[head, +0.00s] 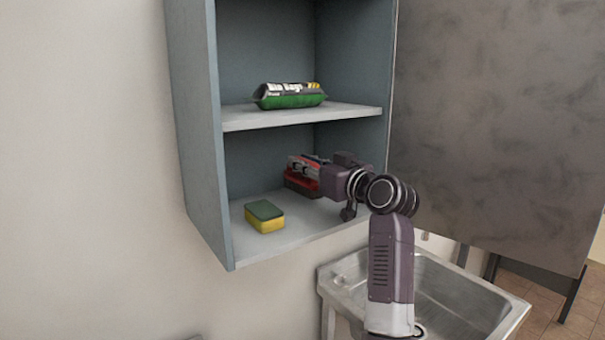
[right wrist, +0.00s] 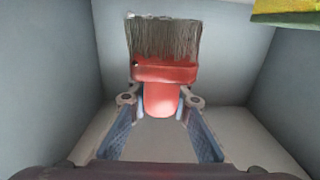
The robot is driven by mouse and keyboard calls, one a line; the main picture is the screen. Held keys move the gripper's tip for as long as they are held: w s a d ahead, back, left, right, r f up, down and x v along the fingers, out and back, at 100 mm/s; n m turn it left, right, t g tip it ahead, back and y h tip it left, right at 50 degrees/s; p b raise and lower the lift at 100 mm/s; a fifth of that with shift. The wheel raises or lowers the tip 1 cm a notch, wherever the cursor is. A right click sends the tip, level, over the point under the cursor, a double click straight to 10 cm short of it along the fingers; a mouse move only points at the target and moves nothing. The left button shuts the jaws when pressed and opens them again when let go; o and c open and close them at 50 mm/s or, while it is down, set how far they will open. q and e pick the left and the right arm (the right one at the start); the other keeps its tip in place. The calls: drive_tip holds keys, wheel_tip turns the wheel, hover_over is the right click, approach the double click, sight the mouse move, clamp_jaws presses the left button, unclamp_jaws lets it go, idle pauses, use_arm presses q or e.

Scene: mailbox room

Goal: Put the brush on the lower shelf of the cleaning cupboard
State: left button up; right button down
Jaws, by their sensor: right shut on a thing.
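The cleaning cupboard (head: 197,130) stands open on the wall in the head view, with an upper shelf (head: 350,110) and a lower shelf (head: 295,232). My right gripper (head: 314,176) reaches into the lower compartment from the right. It is shut on the brush (head: 298,187), which is mostly hidden behind the gripper there. In the right wrist view, the brush (right wrist: 166,70) shows a red handle between the fingers (right wrist: 160,100) and dark bristles pointing away from the gripper. I cannot tell whether the brush touches the shelf. My left gripper is not in view.
A yellow and green sponge (head: 264,217) lies at the left front of the lower shelf. A dark panel (head: 490,120) stands to the right, and a metal sink (head: 450,295) is below.

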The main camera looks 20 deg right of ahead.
sight(302, 176)
wheel_tip(302, 176, down, 3)
drive_tip(key=shift+f+p, duration=0.1)
drive_tip(key=shift+p, duration=0.75)
drive_tip(key=shift+w+a+f, duration=0.1)
drive_tip(key=shift+f, duration=0.2)
drive_tip(key=shift+f, duration=0.15)
drive_tip(key=c, duration=1.8)
unclamp_jaws()
drive_tip(key=shift+o, duration=0.2)
drive_tip(key=b+v, duration=0.3)
drive_tip(key=v, duration=0.8)
drive_tip(key=shift+b, duration=0.3)
drive_tip(key=shift+s+d, duration=0.2)
drive_tip(key=shift+s, duration=0.3)
